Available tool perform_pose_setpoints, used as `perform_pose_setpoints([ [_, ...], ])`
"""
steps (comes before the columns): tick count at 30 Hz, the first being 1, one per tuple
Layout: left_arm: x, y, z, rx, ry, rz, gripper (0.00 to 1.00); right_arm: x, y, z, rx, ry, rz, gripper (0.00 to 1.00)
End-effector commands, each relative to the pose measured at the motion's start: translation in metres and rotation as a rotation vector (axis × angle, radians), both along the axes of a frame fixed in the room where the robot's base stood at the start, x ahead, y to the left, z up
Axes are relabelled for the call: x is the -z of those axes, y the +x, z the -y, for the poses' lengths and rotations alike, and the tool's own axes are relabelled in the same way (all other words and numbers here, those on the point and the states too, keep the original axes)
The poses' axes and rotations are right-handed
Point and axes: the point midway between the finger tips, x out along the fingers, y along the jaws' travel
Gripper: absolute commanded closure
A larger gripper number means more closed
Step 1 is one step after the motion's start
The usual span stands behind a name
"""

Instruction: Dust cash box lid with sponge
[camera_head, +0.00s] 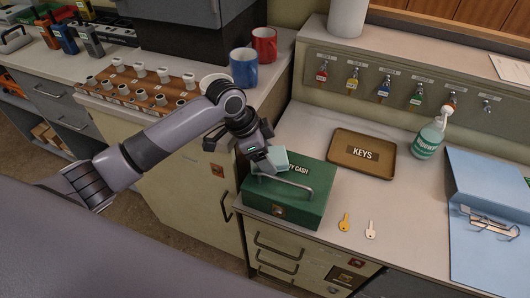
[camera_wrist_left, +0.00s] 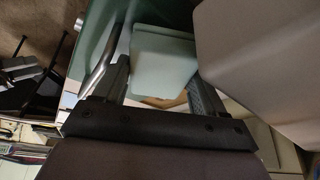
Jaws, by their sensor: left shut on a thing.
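The green cash box (camera_head: 272,207) stands shut on the counter, with a metal handle and a label reading "CASH", partly covered. My left gripper (camera_head: 268,162) is over the back left part of its lid and is shut on a pale green sponge (camera_head: 277,158). In the left wrist view the sponge (camera_wrist_left: 163,58) sits between the two fingers, with the green box (camera_wrist_left: 98,30) and its handle beyond. I cannot tell whether the sponge touches the lid. My right gripper is in neither view.
A brown "KEYS" tray (camera_head: 361,156), a spray bottle (camera_head: 431,135) and a blue binder (camera_head: 488,200) are to the right. Blue (camera_head: 244,68) and red (camera_head: 264,45) mugs stand behind my arm. Keys hang on the back panel.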

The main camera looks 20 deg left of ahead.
Motion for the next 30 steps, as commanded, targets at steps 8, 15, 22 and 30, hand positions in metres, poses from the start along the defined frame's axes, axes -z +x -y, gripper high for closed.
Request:
perform_pose_setpoints([
  [8, 0.007, 0.002, 0.004, 0.013, 0.002, -0.033, 0.57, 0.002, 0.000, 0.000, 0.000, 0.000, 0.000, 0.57],
  [15, 0.006, 0.026, 0.003, 0.007, 0.002, -0.025, 0.57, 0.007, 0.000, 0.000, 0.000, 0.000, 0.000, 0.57],
  [22, 0.004, 0.035, 0.002, 0.004, 0.002, -0.021, 0.57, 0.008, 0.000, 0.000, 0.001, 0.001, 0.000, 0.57],
  [30, 0.001, 0.035, 0.002, 0.003, 0.002, -0.018, 0.57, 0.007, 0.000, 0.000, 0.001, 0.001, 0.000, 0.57],
])
